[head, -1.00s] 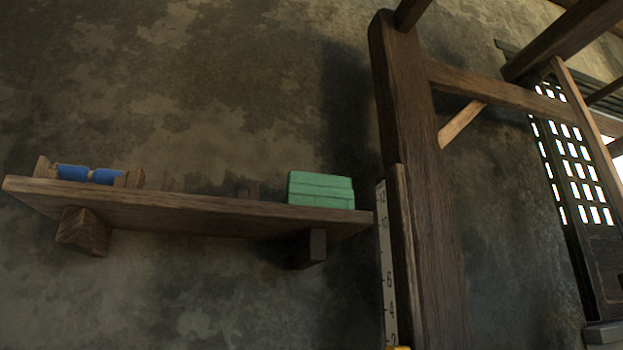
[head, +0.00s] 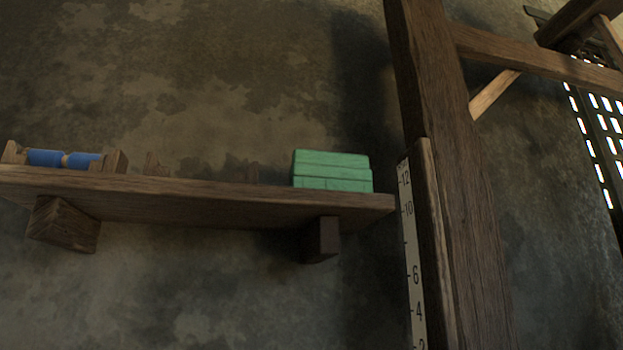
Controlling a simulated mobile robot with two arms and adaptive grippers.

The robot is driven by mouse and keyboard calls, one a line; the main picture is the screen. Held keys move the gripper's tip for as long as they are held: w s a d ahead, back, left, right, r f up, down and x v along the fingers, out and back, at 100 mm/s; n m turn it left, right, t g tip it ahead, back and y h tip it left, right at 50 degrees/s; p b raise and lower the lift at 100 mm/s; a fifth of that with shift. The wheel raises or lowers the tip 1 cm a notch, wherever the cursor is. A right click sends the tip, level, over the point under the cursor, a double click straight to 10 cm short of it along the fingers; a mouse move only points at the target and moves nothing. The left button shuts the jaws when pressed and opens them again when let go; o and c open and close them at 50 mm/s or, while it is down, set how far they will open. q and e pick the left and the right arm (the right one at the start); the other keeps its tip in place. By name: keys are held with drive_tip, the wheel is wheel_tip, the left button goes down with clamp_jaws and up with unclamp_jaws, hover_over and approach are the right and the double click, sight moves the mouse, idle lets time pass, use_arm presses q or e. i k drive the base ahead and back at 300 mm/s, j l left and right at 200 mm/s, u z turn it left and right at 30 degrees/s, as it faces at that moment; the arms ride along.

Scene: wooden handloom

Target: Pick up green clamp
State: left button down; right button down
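A green block-like object (head: 332,171) with horizontal seams sits on the right end of a wooden wall shelf (head: 200,200) in the head view. It looks like a stack of flat green pieces; I cannot tell whether it is the green clamp. Its underside and back are hidden by the low viewing angle. Neither of my grippers shows in the view.
Blue spools in a wooden holder (head: 62,159) stand on the shelf's left end, with small wooden pieces between. A thick wooden post (head: 455,190) and a numbered ruler (head: 412,255) stand just right of the shelf. A lattice window is at the far right.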

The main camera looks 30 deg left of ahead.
sight(310, 169)
drive_tip(key=i+u, duration=0.1)
drive_tip(key=u, duration=0.8)
drive_tip(key=k+j, duration=0.1)
drive_tip(key=j, duration=0.35)
drive_tip(key=k+j, duration=0.1)
drive_tip(key=j, duration=0.4)
drive_tip(key=k+j+z, duration=0.1)
drive_tip(key=j, duration=0.35)
drive_tip(key=k+j, duration=0.1)
drive_tip(key=j, duration=0.35)
drive_tip(key=k+j, duration=0.1)
drive_tip(key=j, duration=0.35)
drive_tip(key=k+j+z, duration=0.1)
drive_tip(key=j, duration=0.35)
drive_tip(key=k+j, duration=0.15)
drive_tip(key=j, duration=0.3)
